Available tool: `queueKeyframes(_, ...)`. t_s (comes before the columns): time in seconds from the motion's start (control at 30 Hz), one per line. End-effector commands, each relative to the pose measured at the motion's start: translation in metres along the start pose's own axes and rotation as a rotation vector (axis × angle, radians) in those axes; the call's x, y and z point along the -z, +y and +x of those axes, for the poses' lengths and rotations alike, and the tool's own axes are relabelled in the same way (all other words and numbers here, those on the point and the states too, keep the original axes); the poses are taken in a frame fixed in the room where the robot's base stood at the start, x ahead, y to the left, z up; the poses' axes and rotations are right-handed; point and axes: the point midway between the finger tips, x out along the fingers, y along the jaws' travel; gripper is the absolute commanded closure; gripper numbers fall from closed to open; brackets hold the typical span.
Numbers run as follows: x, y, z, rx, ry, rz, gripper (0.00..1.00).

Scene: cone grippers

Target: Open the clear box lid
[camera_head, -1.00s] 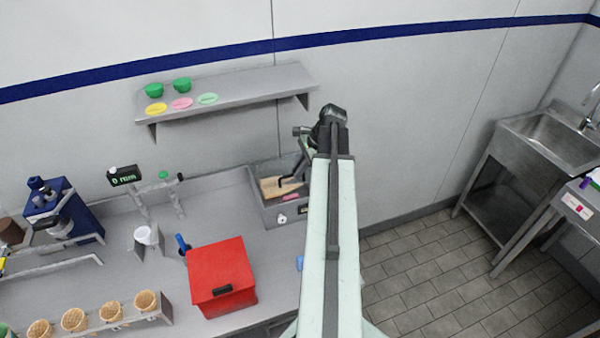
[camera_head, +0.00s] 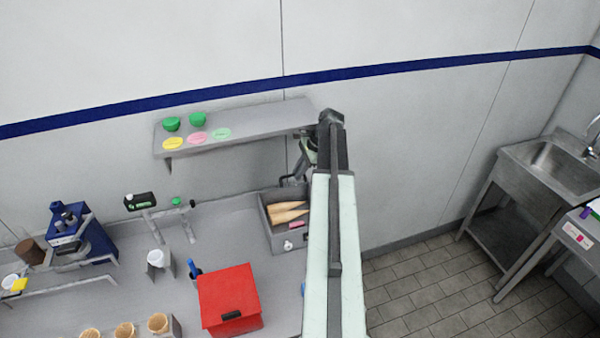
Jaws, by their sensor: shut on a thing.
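The grey-walled box (camera_head: 279,238) sits on the counter just left of my arm, with tan cone-shaped things and a pink piece visible inside. Its contents show plainly from above. My gripper (camera_head: 290,181) is at the back edge of the box, above it and partly behind my arm. It is shut on the box's clear lid, whose outline is too faint to make out against the wall. How far the lid is tilted cannot be told. The right side of the box is hidden by my arm.
A red box (camera_head: 230,298) stands on the counter in front. A wall shelf (camera_head: 245,125) with green cups overhangs behind, close to my arm. A scale display (camera_head: 140,201) and a blue machine (camera_head: 84,240) stand to the left. A sink (camera_head: 550,160) is at the right.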

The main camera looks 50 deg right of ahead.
Motion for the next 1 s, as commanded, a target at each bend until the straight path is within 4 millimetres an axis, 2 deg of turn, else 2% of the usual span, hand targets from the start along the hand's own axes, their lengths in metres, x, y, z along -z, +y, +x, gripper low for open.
queueKeyframes(0.07,0.001,-0.002,0.001,0.006,0.003,0.000,1.00)
queueKeyframes(0.1,0.001,-0.002,0.001,0.005,0.003,0.000,0.81)
queueKeyframes(0.17,0.001,-0.002,0.001,0.005,0.002,0.000,0.67)
queueKeyframes(0.83,0.000,0.000,0.000,0.001,0.001,0.000,0.67)
queueKeyframes(0.93,-0.001,-0.001,-0.008,0.002,0.001,0.001,0.67)
queueKeyframes(1.0,-0.002,-0.001,-0.021,0.002,0.001,0.001,0.67)
